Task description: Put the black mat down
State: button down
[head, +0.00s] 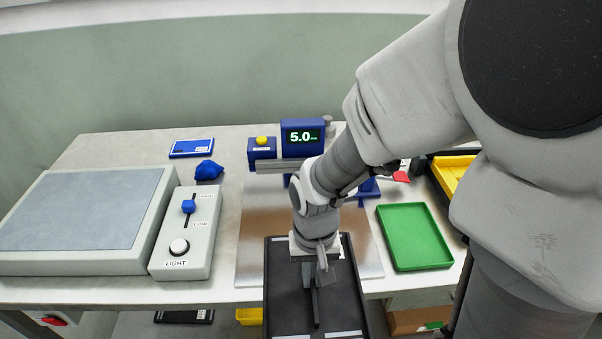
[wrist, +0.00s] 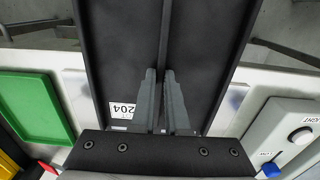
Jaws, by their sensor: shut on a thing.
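The black mat (head: 284,290) has a raised rim, a narrow rib along its middle and a white label marked 204. It shows large in the wrist view (wrist: 112,50). My gripper (head: 317,277) is shut on the middle rib, and its fingers (wrist: 163,75) stand on either side of it in the wrist view. The mat covers part of the silver plate (head: 258,225) and reaches past the bench's front edge in the head view. Its near end is cut off by the picture's edge. I cannot tell its exact height.
A green tray (head: 415,237) lies right of the plate. Left are a LIGHT control box (head: 186,242) and a grey-topped panel (head: 80,210). A blue display reading 5.0 (head: 303,136) stands behind. A yellow bin (head: 452,170) is at right. A box (head: 420,319) sits below the bench.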

jog(key=w, duration=1.8)
jog(key=shift+w+f, duration=0.15)
jog(key=shift+f, duration=0.55)
jog(key=shift+f, duration=0.25)
jog(key=c, duration=0.9)
grip_release()
jog(key=shift+r, duration=0.15)
